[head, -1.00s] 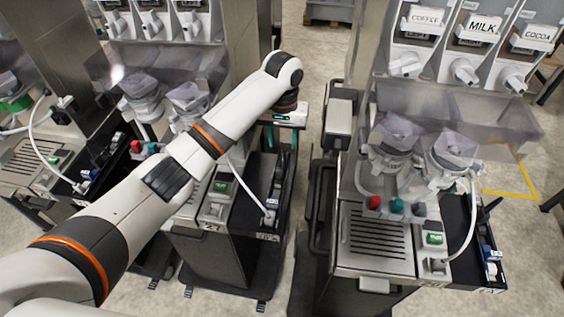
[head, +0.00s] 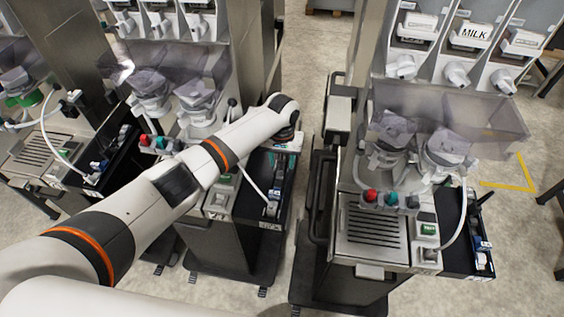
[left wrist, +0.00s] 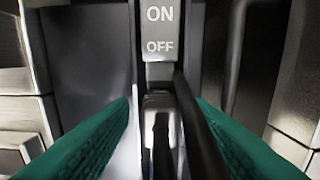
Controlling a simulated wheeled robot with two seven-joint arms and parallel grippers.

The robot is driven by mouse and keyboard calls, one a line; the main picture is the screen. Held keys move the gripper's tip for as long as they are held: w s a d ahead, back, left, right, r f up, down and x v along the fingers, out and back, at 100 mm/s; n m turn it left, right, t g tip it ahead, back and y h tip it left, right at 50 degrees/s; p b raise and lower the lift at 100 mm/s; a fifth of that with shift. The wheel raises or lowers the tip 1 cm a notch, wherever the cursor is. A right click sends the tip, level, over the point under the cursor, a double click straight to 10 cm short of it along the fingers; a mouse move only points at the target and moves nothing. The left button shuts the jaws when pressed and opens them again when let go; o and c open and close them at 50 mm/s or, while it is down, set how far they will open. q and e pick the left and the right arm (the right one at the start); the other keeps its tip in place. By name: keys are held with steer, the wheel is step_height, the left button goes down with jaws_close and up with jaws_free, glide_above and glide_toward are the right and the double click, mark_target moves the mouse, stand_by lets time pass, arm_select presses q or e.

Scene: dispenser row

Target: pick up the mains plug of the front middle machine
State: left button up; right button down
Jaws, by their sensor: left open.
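The front middle machine (head: 222,240) stands below my left arm in the head view, with a black side tray (head: 282,202) on its right. My left gripper (left wrist: 162,108) is over that tray. In the left wrist view its two teal fingers are open and stand on either side of a dark plug (left wrist: 160,105), with a gap at each side. A black cord (left wrist: 196,125) runs close beside the plug on the right. A grey ON/OFF switch plate (left wrist: 160,30) lies just beyond it. In the head view my wrist hides the plug. My right gripper is out of view.
Another machine (head: 372,240) stands to the right across a narrow gap, with its own side tray (head: 453,255). A further machine (head: 40,150) stands at the left. A pale hose (head: 255,185) bends down near the tray. Open floor (head: 300,60) shows behind.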

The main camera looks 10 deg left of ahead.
mark_target(282, 159)
arm_select(q)
steer(key=shift+c, duration=0.2)
jaws_close()
step_height(282, 159, up, 10)
steer(key=shift+r+b, duration=0.1)
steer(key=shift+b, duration=1)
steer(key=shift+r+p, duration=0.9)
steer(key=shift+p, duration=0.5)
step_height(282, 159, up, 3)
steer(key=p, duration=0.3)
stand_by(0.3)
